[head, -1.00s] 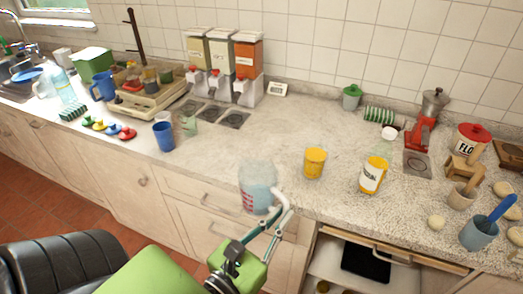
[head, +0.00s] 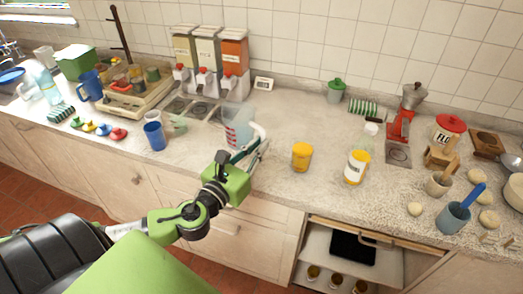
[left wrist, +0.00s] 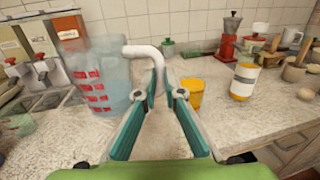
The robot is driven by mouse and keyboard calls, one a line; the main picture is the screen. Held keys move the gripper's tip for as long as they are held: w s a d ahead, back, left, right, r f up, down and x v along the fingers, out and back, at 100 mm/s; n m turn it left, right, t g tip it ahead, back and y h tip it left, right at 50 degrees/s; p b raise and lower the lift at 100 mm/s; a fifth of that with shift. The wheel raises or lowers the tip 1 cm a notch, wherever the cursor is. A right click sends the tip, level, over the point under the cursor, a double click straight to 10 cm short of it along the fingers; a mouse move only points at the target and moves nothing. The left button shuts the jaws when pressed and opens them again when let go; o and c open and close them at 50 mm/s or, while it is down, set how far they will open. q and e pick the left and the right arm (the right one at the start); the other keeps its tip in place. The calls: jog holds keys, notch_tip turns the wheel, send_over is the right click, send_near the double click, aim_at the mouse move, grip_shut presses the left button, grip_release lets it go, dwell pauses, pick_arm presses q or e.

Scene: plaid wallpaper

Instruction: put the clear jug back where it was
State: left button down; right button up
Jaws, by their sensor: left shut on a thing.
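The clear jug (head: 238,128), with red markings, is above or on the worktop in front of the orange dispenser; I cannot tell whether it touches the surface. It also shows upright at the left of the left wrist view (left wrist: 98,85). My left gripper (head: 258,140) is shut on the jug's white handle, on its right side. In the left wrist view the teal fingers (left wrist: 160,78) close at the handle. My right gripper is not in view.
Three dispensers (head: 207,50) stand at the back, with dark grilles (head: 200,109) in front. A blue cup (head: 154,136) and a clear green glass (head: 176,125) stand left of the jug. A yellow jar (head: 302,158) and a white-labelled yellow jar (head: 357,170) stand right. Open worktop lies behind them.

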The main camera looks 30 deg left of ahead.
pick_arm(q)
jog(key=w+a+f, duration=0.1)
jog(key=w+f, duration=0.1)
jog(key=w+a+f, duration=0.1)
jog(key=w+f, duration=0.1)
jog(key=w, duration=0.1)
jog(key=w+a+f+b, duration=0.1)
jog(key=w+f, duration=0.1)
jog(key=f, duration=0.1)
jog(key=shift+w, duration=0.25)
jog(key=shift+w+a+f, duration=0.1)
jog(key=shift+w+f, duration=0.1)
jog(key=shift+f, duration=0.1)
jog(key=shift+f+b, duration=0.3)
jog(key=shift+f, duration=1.15)
jog(key=shift+f, duration=0.2)
jog(key=c, duration=2.1)
grip_release()
jog(key=shift+c, duration=0.2)
jog(key=shift+r, duration=0.1)
